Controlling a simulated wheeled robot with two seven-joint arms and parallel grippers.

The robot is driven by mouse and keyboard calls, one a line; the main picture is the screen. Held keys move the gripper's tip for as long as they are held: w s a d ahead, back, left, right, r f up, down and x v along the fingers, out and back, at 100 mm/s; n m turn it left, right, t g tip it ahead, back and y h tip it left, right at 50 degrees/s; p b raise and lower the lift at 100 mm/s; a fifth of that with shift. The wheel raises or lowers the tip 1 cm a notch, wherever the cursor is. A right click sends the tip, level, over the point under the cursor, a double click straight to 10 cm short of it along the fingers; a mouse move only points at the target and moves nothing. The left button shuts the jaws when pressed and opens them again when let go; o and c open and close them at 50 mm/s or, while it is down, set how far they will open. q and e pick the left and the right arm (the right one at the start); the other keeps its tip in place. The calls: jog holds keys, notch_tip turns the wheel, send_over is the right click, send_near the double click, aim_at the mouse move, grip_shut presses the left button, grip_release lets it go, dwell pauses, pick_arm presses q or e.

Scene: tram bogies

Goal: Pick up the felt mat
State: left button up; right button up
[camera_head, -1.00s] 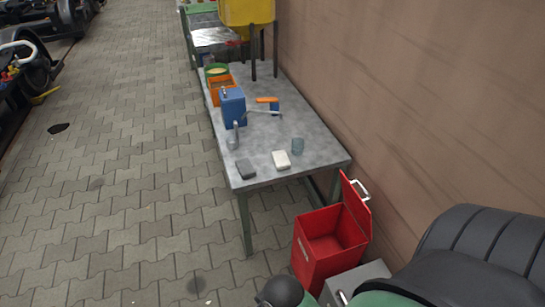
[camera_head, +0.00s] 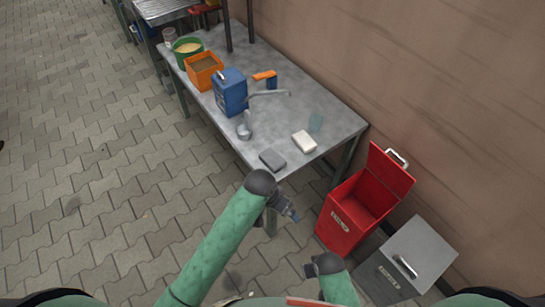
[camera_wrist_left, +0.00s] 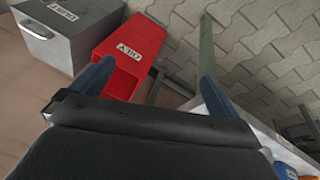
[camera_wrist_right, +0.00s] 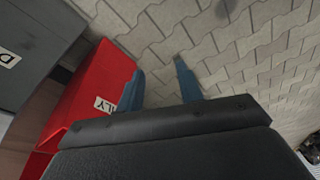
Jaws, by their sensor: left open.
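A small dark grey flat pad (camera_head: 272,159), which looks like the felt mat, lies near the front corner of the grey table (camera_head: 300,80). My left gripper (camera_head: 293,214) is in front of the table, below and to the right of the pad in the head view, apart from it. In the left wrist view its blue fingers (camera_wrist_left: 154,78) are wide open with nothing between them. My right gripper (camera_wrist_right: 160,72) shows two blue fingers apart and empty, beside the red bin. I cannot make out the pad in either wrist view.
A white block (camera_head: 304,141), a glass (camera_head: 316,122), a grey metal object (camera_head: 244,128), a blue box (camera_head: 230,92), an orange bin (camera_head: 203,71) and a green tub (camera_head: 187,49) are on the table. An open red bin (camera_head: 345,225) and a grey box (camera_head: 425,245) stand right of the table.

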pick_arm(q)
jog(key=w+d+r+m+y+p, duration=0.1)
jog(key=w+d+r+m+p, duration=0.15)
jog(key=w, duration=0.85)
notch_tip(320, 180, up, 3)
jog(key=y+p, duration=0.2)
jog(key=p, duration=0.2)
send_over(273, 158)
jog(key=shift+r+g, duration=0.15)
jog(key=shift+g, duration=0.25)
jog(key=shift+w, duration=0.15)
notch_tip(273, 158, down, 2)
jog(key=shift+f, duration=0.2)
notch_tip(273, 158, down, 4)
jog(key=p, duration=0.3)
jog(key=shift+a, duration=0.1)
jog(key=shift+f, duration=0.65)
pick_arm(e)
jog(key=s+d+f, duration=0.2)
jog(key=s+f, duration=0.1)
jog(key=f, duration=0.4)
jog(key=s+d+f, duration=0.3)
jog(key=s+f, duration=0.1)
jog(key=f, duration=0.4)
jog(key=s+d+f+h, duration=0.1)
jog(key=s+d+f, duration=0.1)
jog(key=f, duration=0.5)
jog(key=shift+s+d+f, duration=0.2)
jog(key=shift+s+d, duration=0.2)
jog(key=shift+s, duration=0.25)
